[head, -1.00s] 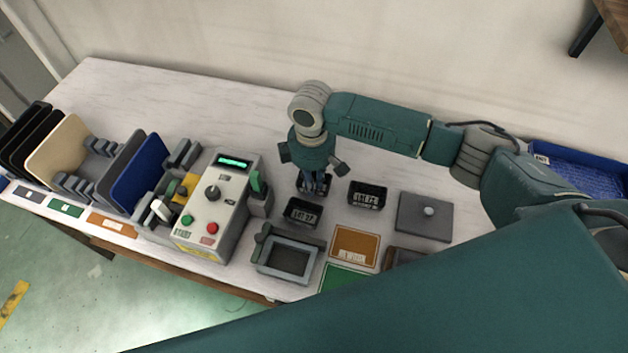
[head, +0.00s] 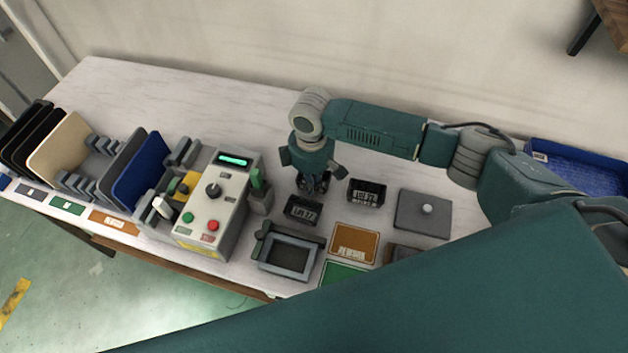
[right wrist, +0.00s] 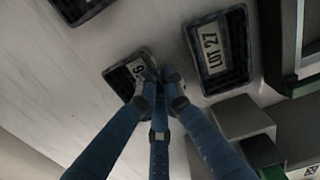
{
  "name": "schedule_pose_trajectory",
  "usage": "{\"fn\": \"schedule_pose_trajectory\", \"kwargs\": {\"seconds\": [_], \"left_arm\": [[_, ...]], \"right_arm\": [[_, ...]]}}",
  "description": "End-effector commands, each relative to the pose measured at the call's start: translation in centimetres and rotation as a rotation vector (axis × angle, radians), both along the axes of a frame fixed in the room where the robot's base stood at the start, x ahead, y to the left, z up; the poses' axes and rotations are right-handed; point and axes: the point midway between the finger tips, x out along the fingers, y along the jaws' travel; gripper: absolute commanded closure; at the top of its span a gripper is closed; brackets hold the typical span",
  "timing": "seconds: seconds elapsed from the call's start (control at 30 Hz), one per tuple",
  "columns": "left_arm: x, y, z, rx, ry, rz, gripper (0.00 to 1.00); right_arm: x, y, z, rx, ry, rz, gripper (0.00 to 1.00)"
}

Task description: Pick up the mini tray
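A small black mini tray (right wrist: 124,72) with a white label ending in 6 lies below my right gripper in the right wrist view. My right gripper (head: 314,186) points down over it in the head view and hides most of it. In the right wrist view the fingertips (right wrist: 160,76) are close together at the tray's right edge. I cannot tell whether they are pinching its wall. A second mini tray, labelled LOT 27 (head: 302,209), lies just in front, and also shows in the right wrist view (right wrist: 220,52). A third mini tray (head: 366,192) lies to the right. My left gripper is out of view.
A control box (head: 222,205) with buttons stands left of the trays. A grey frame fixture (head: 288,255), an orange REWORK panel (head: 354,243) and a grey lidded plate (head: 424,213) lie around them. A blue bin (head: 580,168) is at the right. The table behind is clear.

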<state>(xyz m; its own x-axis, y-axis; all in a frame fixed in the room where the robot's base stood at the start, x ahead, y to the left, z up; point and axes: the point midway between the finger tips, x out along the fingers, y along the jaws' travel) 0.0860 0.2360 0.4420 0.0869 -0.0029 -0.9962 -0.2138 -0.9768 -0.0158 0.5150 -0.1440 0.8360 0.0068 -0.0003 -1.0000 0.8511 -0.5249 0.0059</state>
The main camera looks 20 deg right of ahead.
Motion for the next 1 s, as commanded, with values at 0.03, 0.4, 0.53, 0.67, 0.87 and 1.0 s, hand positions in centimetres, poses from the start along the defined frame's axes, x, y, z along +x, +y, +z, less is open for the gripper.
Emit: {"fn": "schedule_pose_trajectory", "kwargs": {"seconds": [0.03,0.4,0.53,0.67,0.87,1.0], "left_arm": [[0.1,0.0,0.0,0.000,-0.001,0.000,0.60],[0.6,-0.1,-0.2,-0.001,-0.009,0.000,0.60],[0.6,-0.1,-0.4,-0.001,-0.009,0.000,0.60],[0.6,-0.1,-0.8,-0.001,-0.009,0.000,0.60],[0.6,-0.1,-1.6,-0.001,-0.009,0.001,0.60],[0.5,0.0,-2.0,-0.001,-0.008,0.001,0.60]], "right_arm": [[-0.3,0.0,-0.3,-0.001,0.009,0.001,1.00],[-0.4,0.0,0.2,0.000,0.011,0.001,1.00],[-0.3,0.0,1.7,0.001,0.007,0.001,1.00],[-0.1,0.1,4.3,0.002,0.003,0.002,1.00],[-0.1,0.1,9.4,0.001,0.000,0.002,1.00],[-0.1,0.1,12.8,0.001,0.000,0.001,1.00]]}}
